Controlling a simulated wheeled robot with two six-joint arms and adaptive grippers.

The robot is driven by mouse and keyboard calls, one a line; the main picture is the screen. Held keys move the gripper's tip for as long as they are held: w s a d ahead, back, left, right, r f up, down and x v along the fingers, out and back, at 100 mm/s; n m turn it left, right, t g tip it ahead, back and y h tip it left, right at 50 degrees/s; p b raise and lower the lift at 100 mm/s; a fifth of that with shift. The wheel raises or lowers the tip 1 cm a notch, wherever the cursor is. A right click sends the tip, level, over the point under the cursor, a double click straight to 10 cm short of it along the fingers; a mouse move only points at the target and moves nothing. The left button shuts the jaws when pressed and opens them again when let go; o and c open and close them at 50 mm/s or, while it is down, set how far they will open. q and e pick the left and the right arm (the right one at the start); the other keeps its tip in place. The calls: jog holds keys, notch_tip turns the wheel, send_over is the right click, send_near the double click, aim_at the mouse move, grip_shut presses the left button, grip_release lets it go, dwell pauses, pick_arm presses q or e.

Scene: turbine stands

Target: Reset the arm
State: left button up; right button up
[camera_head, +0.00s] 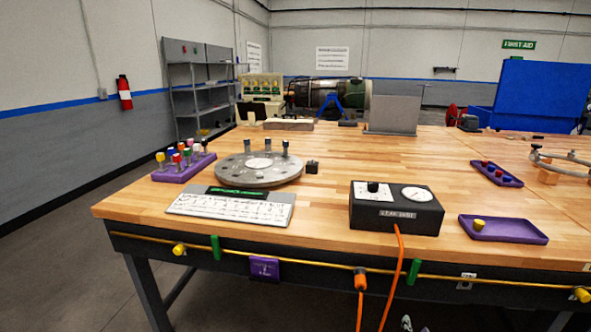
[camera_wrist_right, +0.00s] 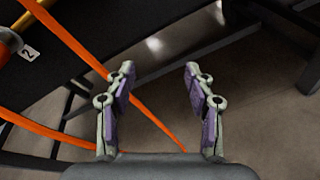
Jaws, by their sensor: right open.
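My right gripper (camera_wrist_right: 160,85) shows in the right wrist view. Its two purple-padded fingers are spread apart with nothing between them. Past the fingers are the grey floor, dark table legs and an orange hose (camera_wrist_right: 75,45). Neither gripper shows in the head view; only a small light piece at its bottom edge may be part of my arm, and I cannot tell. My left gripper is in no view.
A wooden workbench (camera_head: 330,165) holds a black gauge box (camera_head: 395,222), a round grey plate (camera_head: 225,172), a keyboard-like panel (camera_head: 225,208), a purple peg block (camera_head: 185,172) and a purple tray (camera_head: 500,232). Orange hoses (camera_head: 398,270) hang down the bench front.

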jog(key=s+a+f+m+g+y+p, duration=0.15)
jog(key=s+f+m+g+p, duration=0.45)
jog(key=s+f+m, duration=1.25)
jog(key=s+a+f+m+g, duration=0.2)
jog(key=s+a+f, duration=0.1)
jog(key=s, duration=0.6)
jog(key=s+a+f+m+g+y, duration=0.1)
jog(key=s+a+f+m+g, duration=0.1)
jog(key=s, duration=0.6)
jog(key=s+a+f+m+g+y+p, duration=0.1)
jog(key=s+a+f+m+g, duration=0.2)
jog(key=s+f, duration=0.3)
jog(key=s+m, duration=0.1)
jog(key=s, duration=0.2)
jog(key=shift+s+a+f, duration=0.3)
jog(key=shift+a+f, duration=0.05)
